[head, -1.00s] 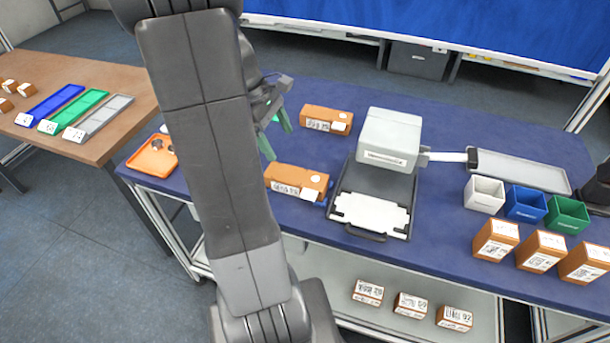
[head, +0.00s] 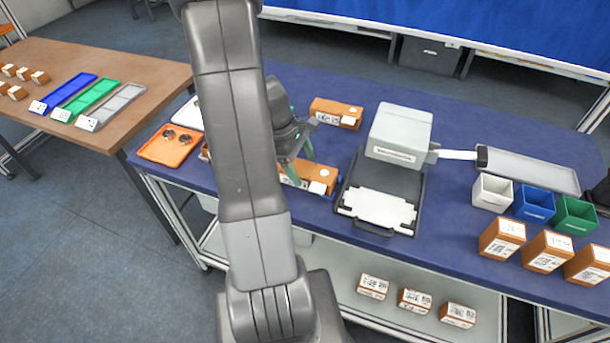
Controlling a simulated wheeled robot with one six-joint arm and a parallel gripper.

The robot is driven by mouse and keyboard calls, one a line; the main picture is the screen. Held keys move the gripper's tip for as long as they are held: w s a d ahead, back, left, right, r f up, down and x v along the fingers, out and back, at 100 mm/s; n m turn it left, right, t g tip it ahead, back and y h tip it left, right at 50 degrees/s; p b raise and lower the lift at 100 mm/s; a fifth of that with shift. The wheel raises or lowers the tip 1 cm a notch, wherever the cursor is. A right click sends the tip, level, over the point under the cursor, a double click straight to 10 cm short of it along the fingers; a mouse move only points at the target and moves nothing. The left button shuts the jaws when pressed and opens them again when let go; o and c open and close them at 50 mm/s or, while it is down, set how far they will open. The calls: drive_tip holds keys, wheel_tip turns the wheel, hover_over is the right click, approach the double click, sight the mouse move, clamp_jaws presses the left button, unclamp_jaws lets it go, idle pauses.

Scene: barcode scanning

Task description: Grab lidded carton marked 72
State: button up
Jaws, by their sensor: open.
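No number 72 can be read on any carton now. An orange-brown carton (head: 311,176) with a white label lies on the blue table, left of the scanner tray. A similar carton (head: 336,113) lies farther back. A third brown carton (head: 205,152) shows only as a sliver behind my arm. My gripper (head: 297,158) is open, with greenish fingers pointing down over the left part of the nearer carton. My arm and gripper hide that part, and I cannot tell whether the fingers touch it. Several smaller boxes (head: 373,286) with numbered labels sit on the lower shelf.
A grey scanner (head: 399,135) with a black-framed tray stands right of the cartons. White, blue and green bins (head: 533,204) and brown boxes (head: 502,237) are at right. An orange tray (head: 170,146) is left of my arm. A brown table (head: 150,85) stands at far left.

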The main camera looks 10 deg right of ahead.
drive_tip(key=shift+x, duration=1.05)
drive_tip(key=shift+r, duration=0.1)
drive_tip(key=c, duration=1.1)
